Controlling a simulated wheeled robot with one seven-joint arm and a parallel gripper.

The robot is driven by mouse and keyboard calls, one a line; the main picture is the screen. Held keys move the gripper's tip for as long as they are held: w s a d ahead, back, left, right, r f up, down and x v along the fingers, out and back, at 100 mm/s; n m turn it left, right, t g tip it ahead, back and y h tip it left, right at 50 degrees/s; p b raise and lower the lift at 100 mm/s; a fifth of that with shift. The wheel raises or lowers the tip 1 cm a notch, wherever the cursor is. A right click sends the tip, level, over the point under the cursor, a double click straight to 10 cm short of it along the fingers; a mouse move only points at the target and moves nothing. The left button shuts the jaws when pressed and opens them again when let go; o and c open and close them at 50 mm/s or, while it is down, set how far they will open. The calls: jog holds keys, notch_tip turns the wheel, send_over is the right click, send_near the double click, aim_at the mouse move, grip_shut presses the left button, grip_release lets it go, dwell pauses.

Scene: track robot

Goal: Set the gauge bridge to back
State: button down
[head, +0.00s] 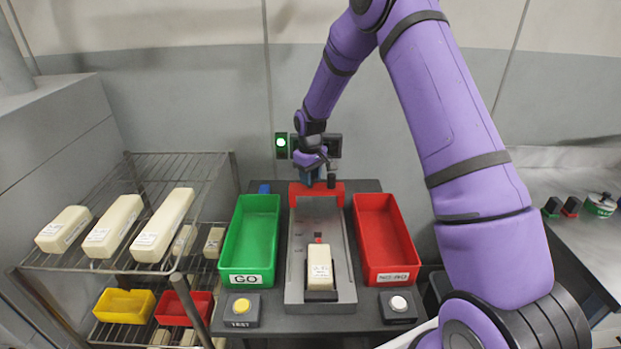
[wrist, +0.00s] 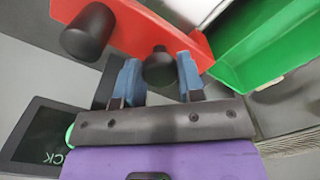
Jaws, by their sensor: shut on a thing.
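The gauge bridge (head: 300,191) is a red arch across the far end of the grey track (head: 345,279). It also shows as a red bar in the wrist view (wrist: 136,27). My gripper (head: 312,177) is at the bridge, in front of the back wall. In the wrist view its blue fingers (wrist: 161,80) are shut on a black knob (wrist: 158,66) on the bridge. A second black knob (wrist: 89,30) stands beside it, free. A dark display (wrist: 42,135) shows upside-down letters, partly cut off, that look like "CK".
A cream block (head: 320,266) lies at the near end of the track. A green GO tray (head: 227,246) and a red NO-GO tray (head: 408,246) flank it. Yellow (head: 241,305) and white (head: 398,303) buttons are in front. A wire rack (head: 84,262) with several blocks stands left.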

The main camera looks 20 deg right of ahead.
jog(key=shift+w+d+r, duration=0.1)
jog(key=shift+w, duration=0.1)
jog(key=c, duration=0.8)
grip_release()
jog(key=shift+w, duration=0.1)
jog(key=shift+o, duration=0.2)
notch_tip(320, 180, up, 11)
jog(key=shift+f, duration=0.2)
